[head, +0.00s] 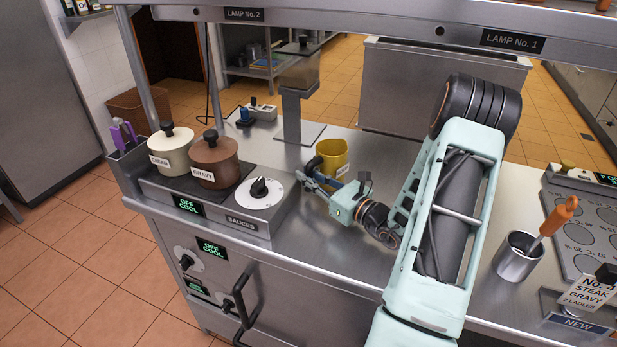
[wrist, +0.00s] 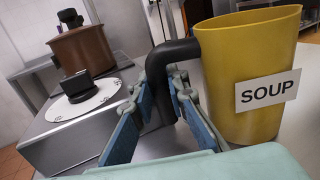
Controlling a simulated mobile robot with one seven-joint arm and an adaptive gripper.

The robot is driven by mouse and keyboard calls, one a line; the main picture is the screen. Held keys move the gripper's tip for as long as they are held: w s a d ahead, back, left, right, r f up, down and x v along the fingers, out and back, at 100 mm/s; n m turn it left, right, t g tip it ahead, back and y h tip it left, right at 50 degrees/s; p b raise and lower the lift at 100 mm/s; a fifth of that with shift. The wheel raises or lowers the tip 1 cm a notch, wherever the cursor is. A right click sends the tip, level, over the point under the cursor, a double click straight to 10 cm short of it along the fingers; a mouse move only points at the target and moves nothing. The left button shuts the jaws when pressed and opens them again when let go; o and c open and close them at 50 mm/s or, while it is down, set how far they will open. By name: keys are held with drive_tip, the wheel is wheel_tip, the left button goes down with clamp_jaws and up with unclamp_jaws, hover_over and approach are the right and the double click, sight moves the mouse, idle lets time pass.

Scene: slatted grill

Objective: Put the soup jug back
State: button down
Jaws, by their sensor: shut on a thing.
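The soup jug (head: 332,153) is yellow with a black handle and stands behind my gripper, to the right of the sauces unit, in the head view. In the wrist view the jug (wrist: 248,65) shows large at the right, its SOUP label facing me. My gripper (head: 315,184) is shut on the jug's black handle, with the blue finger pads (wrist: 160,105) on either side of it. The jug looks close to upright. I cannot tell whether its base touches the steel counter.
The sauces unit (head: 262,222) holds a cream pot (head: 172,157) and a brown gravy pot (head: 216,166), with a white dial (head: 260,192) beside them. A steel stand (head: 295,110) rises behind. A steel cup (head: 516,258) with an orange-handled tool stands at the right.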

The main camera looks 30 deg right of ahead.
drive_tip(key=shift+s+f, duration=0.15)
drive_tip(key=shift+f, duration=0.45)
drive_tip(key=c, duration=1.9)
unclamp_jaws()
drive_tip(key=shift+s+a+f, duration=0.1)
drive_tip(key=shift+f, duration=0.15)
drive_tip(key=shift+r+p, duration=0.45)
drive_tip(key=shift+r, duration=0.15)
drive_tip(key=v, duration=0.7)
drive_tip(key=r+b+v, duration=0.1)
drive_tip(key=v, duration=0.3)
drive_tip(key=shift+s+d, duration=0.25)
drive_tip(key=shift+d, duration=0.05)
